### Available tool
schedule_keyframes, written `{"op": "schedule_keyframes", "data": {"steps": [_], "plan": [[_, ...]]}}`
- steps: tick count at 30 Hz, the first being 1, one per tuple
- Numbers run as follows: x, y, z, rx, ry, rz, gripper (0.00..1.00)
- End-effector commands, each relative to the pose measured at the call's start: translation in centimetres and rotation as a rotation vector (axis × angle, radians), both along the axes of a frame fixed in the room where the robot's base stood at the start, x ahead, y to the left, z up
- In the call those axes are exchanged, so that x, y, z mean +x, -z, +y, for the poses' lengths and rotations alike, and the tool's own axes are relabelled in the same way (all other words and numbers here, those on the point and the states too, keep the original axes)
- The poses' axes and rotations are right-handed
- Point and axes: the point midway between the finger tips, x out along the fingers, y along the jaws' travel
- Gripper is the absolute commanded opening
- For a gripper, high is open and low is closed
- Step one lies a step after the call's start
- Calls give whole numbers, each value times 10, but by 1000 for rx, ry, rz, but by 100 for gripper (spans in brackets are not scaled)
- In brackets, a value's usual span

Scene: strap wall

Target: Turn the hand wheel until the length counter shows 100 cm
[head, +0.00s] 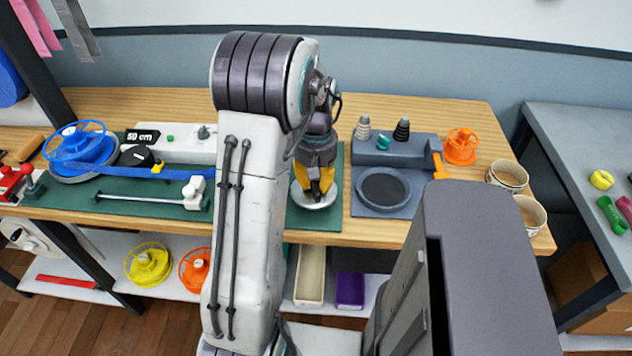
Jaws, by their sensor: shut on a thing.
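The length counter (142,136) is a black display at the back left of the bench and reads 50 cm. The hand wheel (313,202) is a pale, shiny disc on the green mat, right of the middle of the bench. My gripper (318,192), with yellow fingers, points down over the wheel and is shut on it or its grip. The fingers hide the exact contact. A blue strap (172,171) runs from a blue reel (82,148) toward the right, and my arm hides its far end.
Right of the wheel is a grey station (362,204) with a round dark plate. An orange spool (461,147) and two cups (507,175) stand farther right. A metal rod with a white block (194,190) lies left of my arm. A grey side table (590,135) is at right.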

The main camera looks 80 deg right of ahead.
Motion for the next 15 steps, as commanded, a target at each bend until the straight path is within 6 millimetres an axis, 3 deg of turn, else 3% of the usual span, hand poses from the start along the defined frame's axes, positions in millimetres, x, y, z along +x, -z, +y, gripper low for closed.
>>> {"op": "schedule_keyframes", "data": {"steps": [15], "plan": [[0,2,4,5,454,1,0]]}}
